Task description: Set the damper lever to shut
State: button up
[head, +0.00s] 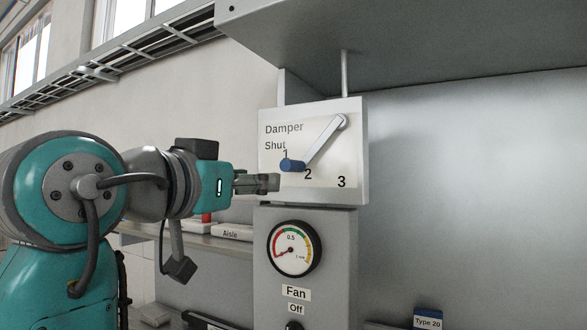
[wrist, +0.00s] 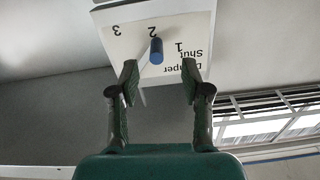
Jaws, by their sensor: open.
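The damper lever (head: 325,142) is a grey bar on a white panel (head: 352,194) marked Damper, Shut, 1, 2 and 3. It pivots at the panel's upper right and slopes down left to a blue knob (head: 292,165). The knob shows between marks 1 and 2. In the wrist view, where the panel is upside down, the blue knob (wrist: 156,50) also lies between 1 and 2. My gripper (head: 271,183) is open and empty, left of and slightly below the knob. In the wrist view its fingertips (wrist: 160,75) are spread, with the knob ahead between them, apparently not touching.
A round gauge (head: 294,249) and a Fan label (head: 296,293) with a dark knob (head: 294,326) sit below the panel. A large grey hood (head: 420,40) overhangs above. Space left of the panel is open.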

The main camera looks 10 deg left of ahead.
aim_at(281, 165)
jog(key=shift+m, duration=0.3)
jog(key=x, duration=0.3)
jog(key=r+x, duration=0.1)
jog(key=x, duration=0.2)
jog(key=r+x, duration=0.1)
jog(key=x, duration=0.3)
jog(key=shift+s+d+r, duration=0.1)
jog(key=shift+d, duration=0.3)
grip_shut()
